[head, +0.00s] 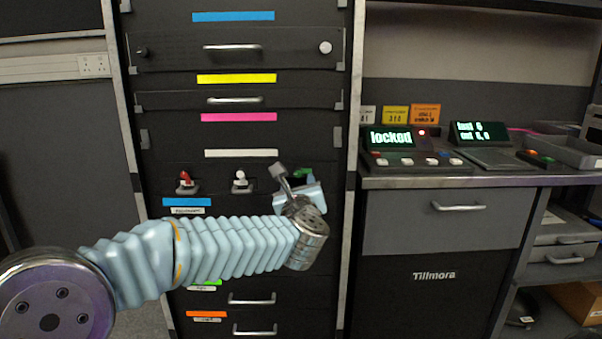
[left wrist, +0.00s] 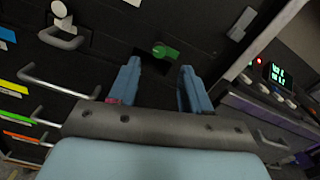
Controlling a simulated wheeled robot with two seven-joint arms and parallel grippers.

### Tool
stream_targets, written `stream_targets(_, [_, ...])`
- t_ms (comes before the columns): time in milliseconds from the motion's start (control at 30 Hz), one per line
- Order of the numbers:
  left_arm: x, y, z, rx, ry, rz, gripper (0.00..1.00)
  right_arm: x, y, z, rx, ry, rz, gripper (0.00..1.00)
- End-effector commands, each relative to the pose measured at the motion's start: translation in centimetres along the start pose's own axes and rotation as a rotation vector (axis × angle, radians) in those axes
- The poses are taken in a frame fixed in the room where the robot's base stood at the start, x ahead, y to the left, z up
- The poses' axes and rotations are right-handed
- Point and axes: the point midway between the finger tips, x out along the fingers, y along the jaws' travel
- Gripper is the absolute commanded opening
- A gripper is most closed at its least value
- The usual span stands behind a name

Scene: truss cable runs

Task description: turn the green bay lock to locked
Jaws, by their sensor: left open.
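The green bay lock (head: 303,174) is on the dark cabinet front, at the right end of a row of three knobs, partly hidden behind my left gripper in the head view. In the left wrist view the green lock (left wrist: 165,51) shows whole, with its handle lying roughly sideways. My left gripper (head: 298,190) is in front of the lock. In the left wrist view its two blue fingers (left wrist: 160,68) are spread, with the lock just beyond and between their tips and nothing held. I cannot tell whether a finger touches it. My right gripper is not in view.
A red knob (head: 185,182) and a white knob (head: 239,181) sit left of the green one. Drawer handles (head: 232,47) stick out above and below. A console screen (head: 391,137) on the right counter reads "locked", beside a red light. A second screen (head: 480,131) stands beside it.

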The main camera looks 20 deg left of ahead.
Motion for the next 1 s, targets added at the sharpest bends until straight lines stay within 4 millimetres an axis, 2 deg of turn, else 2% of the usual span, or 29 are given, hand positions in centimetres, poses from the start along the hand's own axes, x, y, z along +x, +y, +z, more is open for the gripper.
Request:
stream_targets(100, [2.6, 0.0, 0.1, 0.002, 0.001, 0.003, 0.48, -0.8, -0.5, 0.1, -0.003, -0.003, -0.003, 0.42])
stream_targets(300, [5.4, 0.0, 0.1, 0.003, 0.001, 0.002, 0.48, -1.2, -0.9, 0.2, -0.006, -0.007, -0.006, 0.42])
stream_targets(433, [6.0, 0.0, 0.0, 0.003, 0.000, 0.000, 0.48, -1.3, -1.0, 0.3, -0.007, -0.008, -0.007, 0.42])
stream_targets(700, [6.1, 0.0, -0.1, 0.003, 0.000, 0.000, 0.47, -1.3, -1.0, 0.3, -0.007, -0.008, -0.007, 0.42])
stream_targets(1000, [6.1, 0.0, -0.1, 0.003, 0.000, 0.000, 0.01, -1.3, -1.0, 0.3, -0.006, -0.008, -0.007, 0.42])
